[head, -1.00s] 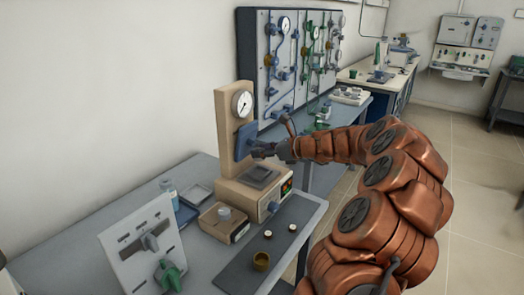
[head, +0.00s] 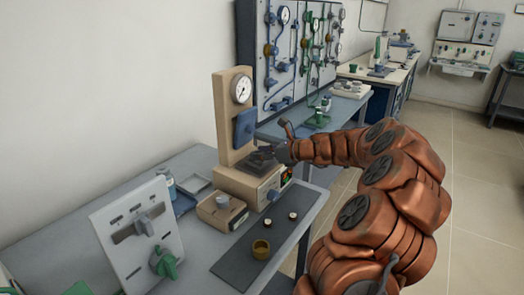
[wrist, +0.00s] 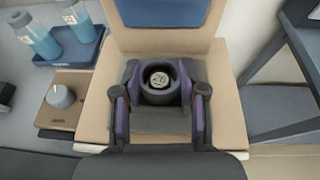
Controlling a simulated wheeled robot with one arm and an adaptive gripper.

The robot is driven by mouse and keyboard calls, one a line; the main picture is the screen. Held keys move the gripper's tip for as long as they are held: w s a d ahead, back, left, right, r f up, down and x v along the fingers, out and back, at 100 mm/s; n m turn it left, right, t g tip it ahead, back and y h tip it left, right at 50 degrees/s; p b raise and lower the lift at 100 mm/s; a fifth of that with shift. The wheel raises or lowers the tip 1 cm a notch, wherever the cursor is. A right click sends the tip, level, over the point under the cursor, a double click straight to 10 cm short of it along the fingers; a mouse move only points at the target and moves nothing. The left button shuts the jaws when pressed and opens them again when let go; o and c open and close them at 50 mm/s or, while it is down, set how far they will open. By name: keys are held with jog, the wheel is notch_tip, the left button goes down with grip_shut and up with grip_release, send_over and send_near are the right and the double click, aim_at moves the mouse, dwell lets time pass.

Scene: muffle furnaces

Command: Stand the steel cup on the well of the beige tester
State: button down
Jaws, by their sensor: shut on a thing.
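The beige tester (head: 227,115) stands on the bench, with a gauge, a blue plate on its column and a dark well block (head: 262,165) on its base; the block also shows in the wrist view (wrist: 198,72). My gripper (head: 266,152) is low over this block. In the wrist view my gripper (wrist: 160,108) has its purple-padded fingers on either side of a dark grey round cup (wrist: 160,94), shut on it. I take it for the steel cup. A pale disc marked 26 shows inside it. The cup looks upright over the block; I cannot tell whether its base touches.
Left of the tester are a small beige box with a knob (head: 222,210) and blue-capped bottles in a tray (wrist: 70,50). A brass cup (head: 261,250) and two small white-topped vials (head: 293,217) stand on a dark mat. A white panel (head: 135,235) stands front left.

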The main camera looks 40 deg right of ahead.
jog(key=shift+f, duration=0.15)
jog(key=c, duration=0.6)
grip_release()
jog(key=shift+o, duration=0.2)
jog(key=shift+s+d, duration=0.1)
jog(key=v, duration=1.1)
jog(key=shift+s, duration=0.35)
